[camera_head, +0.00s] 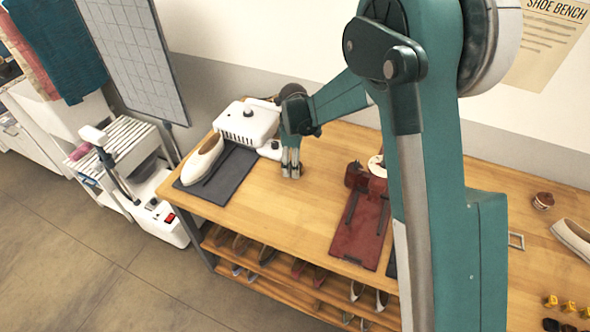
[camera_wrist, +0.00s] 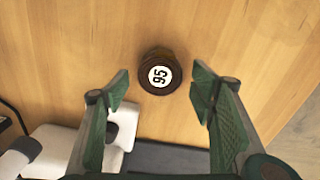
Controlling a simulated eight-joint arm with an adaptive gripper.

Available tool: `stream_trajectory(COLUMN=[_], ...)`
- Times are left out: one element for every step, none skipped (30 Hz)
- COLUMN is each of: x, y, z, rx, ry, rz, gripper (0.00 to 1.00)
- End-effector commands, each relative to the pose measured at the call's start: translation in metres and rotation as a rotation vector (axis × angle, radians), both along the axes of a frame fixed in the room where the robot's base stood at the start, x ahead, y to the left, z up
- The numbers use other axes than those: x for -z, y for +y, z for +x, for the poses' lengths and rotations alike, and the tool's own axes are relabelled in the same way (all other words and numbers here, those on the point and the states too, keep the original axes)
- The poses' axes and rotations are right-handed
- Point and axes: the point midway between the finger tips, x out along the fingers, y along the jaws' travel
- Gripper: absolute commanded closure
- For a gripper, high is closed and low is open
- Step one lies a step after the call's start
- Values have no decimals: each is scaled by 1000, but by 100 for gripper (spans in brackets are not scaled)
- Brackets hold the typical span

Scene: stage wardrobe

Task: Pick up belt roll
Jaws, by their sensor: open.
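The belt roll (camera_wrist: 158,72) is a dark brown round coil with a white disc marked 95. It lies on the wooden bench in the wrist view, centred just beyond the gap between my fingertips. My gripper (camera_wrist: 160,92) is open and empty, with a finger to each side of the roll and apart from it. In the head view my gripper (camera_head: 291,172) points down over the bench, right of the white machine.
The white machine (camera_head: 247,124), a light shoe (camera_head: 203,158) and a dark mat (camera_head: 218,185) are left of my gripper. A dark red board (camera_head: 360,232) lies right. Another brown round item (camera_head: 543,200) sits far right. Bare wood (camera_head: 270,215) lies in front of the gripper.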

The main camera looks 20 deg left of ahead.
Motion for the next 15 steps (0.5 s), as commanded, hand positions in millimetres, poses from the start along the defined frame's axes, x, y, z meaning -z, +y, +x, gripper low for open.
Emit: stream_trajectory(x=[6, 8, 12, 14, 15, 17, 18, 18, 18, 18, 18, 18, 18, 18, 18], y=[0, 0, 0, 0, 0, 0, 0, 0, 0, 0, 0, 0, 0, 0, 0], z=[0, 0, 0, 0, 0, 0, 0, 0, 0, 0, 0, 0, 0, 0, 0], rx=[0, 0, 0, 0, 0, 0, 0, 0, 0, 0, 0, 0, 0, 0, 0], ry=[0, 0, 0, 0, 0, 0, 0, 0, 0, 0, 0, 0, 0, 0, 0], rz=[0, 0, 0, 0, 0, 0, 0, 0, 0, 0, 0, 0, 0, 0, 0], gripper=[45, 45, 45, 45, 45, 45, 45, 45, 45, 45, 45, 45, 45, 45, 45])
